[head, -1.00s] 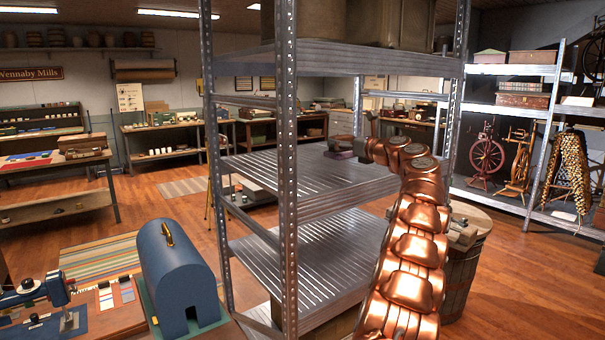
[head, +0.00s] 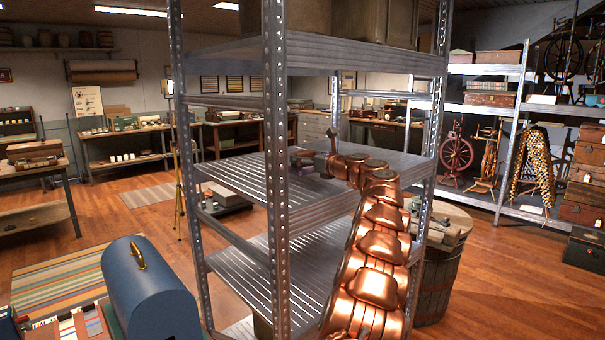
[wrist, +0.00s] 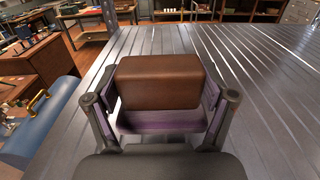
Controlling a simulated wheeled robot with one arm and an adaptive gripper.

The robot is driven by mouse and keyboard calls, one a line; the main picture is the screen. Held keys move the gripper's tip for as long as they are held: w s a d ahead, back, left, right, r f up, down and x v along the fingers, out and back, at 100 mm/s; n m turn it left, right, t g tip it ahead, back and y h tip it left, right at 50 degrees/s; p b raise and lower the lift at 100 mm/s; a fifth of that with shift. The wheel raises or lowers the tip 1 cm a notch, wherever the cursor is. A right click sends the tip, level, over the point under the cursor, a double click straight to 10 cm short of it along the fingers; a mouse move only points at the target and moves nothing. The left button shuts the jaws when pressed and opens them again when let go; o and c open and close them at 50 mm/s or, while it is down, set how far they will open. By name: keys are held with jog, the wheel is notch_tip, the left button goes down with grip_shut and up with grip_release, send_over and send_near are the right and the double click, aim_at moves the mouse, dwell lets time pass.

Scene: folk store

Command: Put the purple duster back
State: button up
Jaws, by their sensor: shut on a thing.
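The purple duster (wrist: 160,119) is between my gripper's fingers in the wrist view. It has a brown block-shaped part (wrist: 158,82) and purple along its near edge and sides. My gripper (head: 304,160) is shut on it, with one finger at each side. In the head view the gripper is small and partly hidden by my copper arm, over the middle level of the metal shelf rack (head: 277,200). The ribbed shelf board (wrist: 265,95) lies below and beyond the duster. I cannot tell whether the duster touches it.
The rack's upright posts and upper shelf (head: 360,60) frame the space around my arm. The middle board looks bare around the gripper. A blue domed box (head: 150,295) stands at the lower left. A wooden barrel (head: 438,275) stands right of the rack.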

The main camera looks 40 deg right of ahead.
aim_at(311, 172)
jog(key=shift+f, duration=2.15)
jog(key=o, duration=1)
jog(key=shift+c, duration=0.2)
jog(key=s+b, duration=0.2)
jog(key=s, duration=1)
jog(key=shift+a, duration=0.2)
